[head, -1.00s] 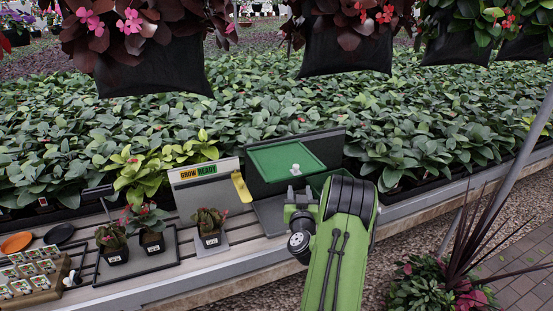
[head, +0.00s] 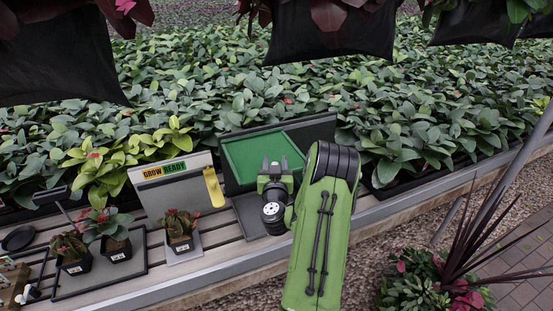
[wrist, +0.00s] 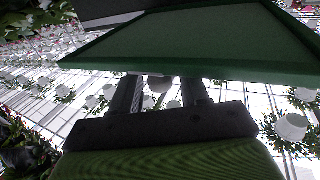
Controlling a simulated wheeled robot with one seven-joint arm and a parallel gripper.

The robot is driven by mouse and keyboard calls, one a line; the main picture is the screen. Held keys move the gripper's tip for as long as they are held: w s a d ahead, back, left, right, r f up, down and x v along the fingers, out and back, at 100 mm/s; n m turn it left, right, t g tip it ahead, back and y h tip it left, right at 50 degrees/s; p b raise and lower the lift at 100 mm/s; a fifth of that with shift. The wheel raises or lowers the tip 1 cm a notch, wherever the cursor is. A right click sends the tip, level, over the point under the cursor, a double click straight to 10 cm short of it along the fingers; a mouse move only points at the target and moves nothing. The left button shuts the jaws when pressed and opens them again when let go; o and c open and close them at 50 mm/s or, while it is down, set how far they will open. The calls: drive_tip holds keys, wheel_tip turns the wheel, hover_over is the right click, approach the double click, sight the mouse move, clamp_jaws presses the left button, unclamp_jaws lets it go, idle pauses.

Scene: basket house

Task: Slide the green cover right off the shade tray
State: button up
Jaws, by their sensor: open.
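The green cover (head: 248,160) is a flat, rimmed panel standing tilted against a dark tray-like backing (head: 318,126) on the bench. I take this backing for the shade tray. In the wrist view the cover (wrist: 205,45) fills the upper middle, close ahead of my fingers. My gripper (head: 274,163) is open in front of the cover's lower right part. In the wrist view, a small rounded knob (wrist: 159,83) shows between the two fingers of my gripper (wrist: 161,92). I cannot tell whether they touch it. My arm hides the right part of the setup.
Left of the cover stands a grey "GROW READY" board (head: 168,190) with a yellow strip (head: 213,187). A potted plant (head: 180,228) stands before it; two more stand further left in a black frame (head: 140,268). Dense foliage lies behind, and black planters (head: 330,35) hang above.

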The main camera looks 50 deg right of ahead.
drive_tip(key=shift+a, duration=0.2)
drive_tip(key=shift+c, duration=0.2)
drive_tip(key=shift+d, duration=0.1)
clamp_jaws()
drive_tip(key=shift+r, duration=0.1)
drive_tip(key=s+d+b, duration=0.1)
drive_tip(key=s+d, duration=0.5)
drive_tip(key=d, duration=0.4)
drive_tip(key=s+d+b, duration=0.2)
drive_tip(key=s+d, duration=0.4)
drive_tip(key=d, duration=0.5)
drive_tip(key=shift+s, duration=0.2)
drive_tip(key=shift+r, duration=0.1)
drive_tip(key=shift+o, duration=0.2)
unclamp_jaws()
drive_tip(key=shift+a, duration=0.1)
